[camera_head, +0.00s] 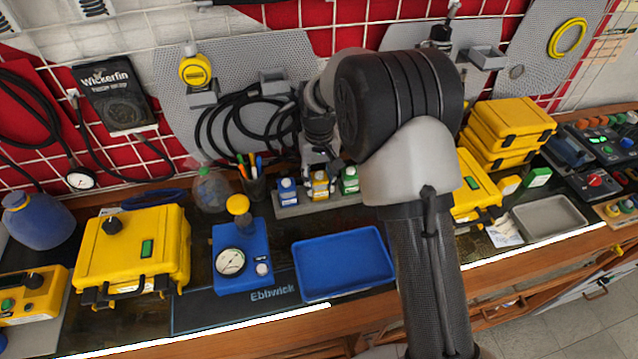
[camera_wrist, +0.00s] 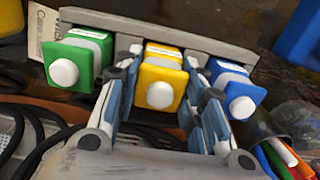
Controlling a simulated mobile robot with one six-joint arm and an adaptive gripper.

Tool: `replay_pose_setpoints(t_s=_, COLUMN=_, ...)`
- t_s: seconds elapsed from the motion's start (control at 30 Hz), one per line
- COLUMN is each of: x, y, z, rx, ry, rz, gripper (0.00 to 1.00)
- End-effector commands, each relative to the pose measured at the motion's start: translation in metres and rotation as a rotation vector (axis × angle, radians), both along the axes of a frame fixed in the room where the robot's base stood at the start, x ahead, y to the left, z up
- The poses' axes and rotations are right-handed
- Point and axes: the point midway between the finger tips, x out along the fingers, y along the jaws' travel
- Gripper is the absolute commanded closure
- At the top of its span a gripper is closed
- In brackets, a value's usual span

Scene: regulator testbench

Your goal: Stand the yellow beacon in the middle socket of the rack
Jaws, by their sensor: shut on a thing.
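The yellow beacon (camera_wrist: 160,79) has a white round knob and stands in the middle place of the grey rack (camera_wrist: 165,30), between the green beacon (camera_wrist: 78,61) and the blue beacon (camera_wrist: 234,90). My gripper (camera_wrist: 162,88) is shut on the yellow beacon, one finger on each side of it. In the head view the yellow beacon (camera_head: 320,184) is in line with the blue beacon (camera_head: 287,191) and the green beacon (camera_head: 349,180). My gripper (camera_head: 321,165) reaches down to it from above. The beacon's base is hidden, so I cannot tell if it is fully seated.
A pen cup (camera_head: 256,187) and a clear round bottle (camera_head: 212,188) stand left of the rack. A blue tray (camera_head: 343,264) and a blue gauge box (camera_head: 240,258) are in front. Black cables (camera_head: 240,125) hang behind. The blue tray is empty.

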Motion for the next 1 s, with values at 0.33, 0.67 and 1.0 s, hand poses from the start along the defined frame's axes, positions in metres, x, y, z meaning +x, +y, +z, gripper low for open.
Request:
replay_pose_setpoints(t_s=0.33, x=0.0008, y=0.0002, z=-0.0039, rx=0.001, ry=-0.003, rz=0.000, gripper=0.91)
replay_pose_setpoints(t_s=0.67, x=0.0006, y=0.0001, z=-0.0058, rx=0.000, ry=-0.002, rz=0.000, gripper=0.47)
replay_pose_setpoints(t_s=1.0, x=0.0006, y=0.0001, z=-0.0053, rx=0.000, ry=-0.002, rz=0.000, gripper=0.44)
